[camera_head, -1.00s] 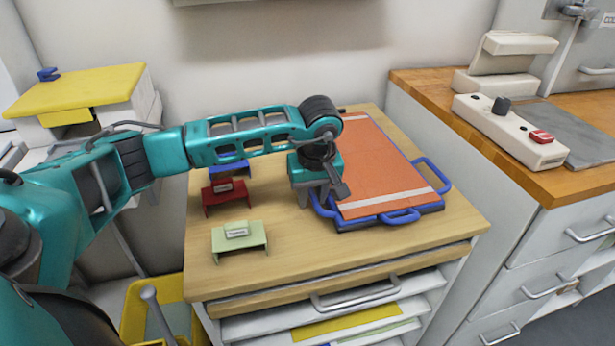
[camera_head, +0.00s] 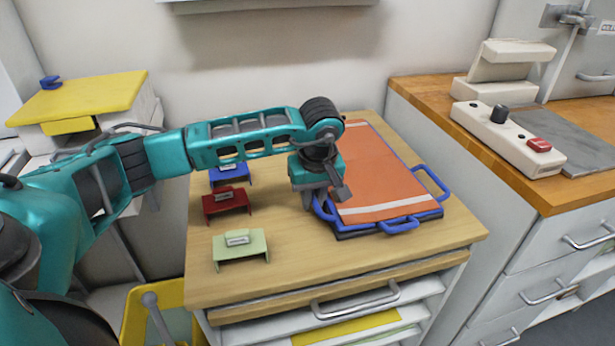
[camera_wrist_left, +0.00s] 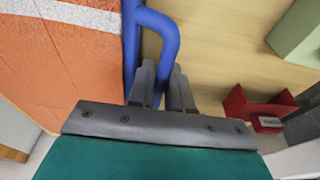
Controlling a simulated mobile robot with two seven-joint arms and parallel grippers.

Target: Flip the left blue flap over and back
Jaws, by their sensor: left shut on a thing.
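An orange panel (camera_head: 378,170) with pale stripes lies flat on a dark blue board on the wooden table top. Blue tube-like flaps stick out at its left, front and right. The left blue flap (camera_head: 324,211) is partly hidden by my gripper in the head view. In the left wrist view it is a bent blue tube (camera_wrist_left: 165,32) beside the orange panel, running down between the fingers. My left gripper (camera_head: 309,202) is shut on this flap at the board's left edge; its fingertips (camera_wrist_left: 161,85) sit on either side of the tube. My right gripper is not in view.
Blue (camera_head: 230,174), red (camera_head: 226,203) and pale green (camera_head: 240,246) small labelled stands are left of the gripper. The front flap (camera_head: 398,223) and right flap (camera_head: 432,181) are clear of my arm. The table front is bare.

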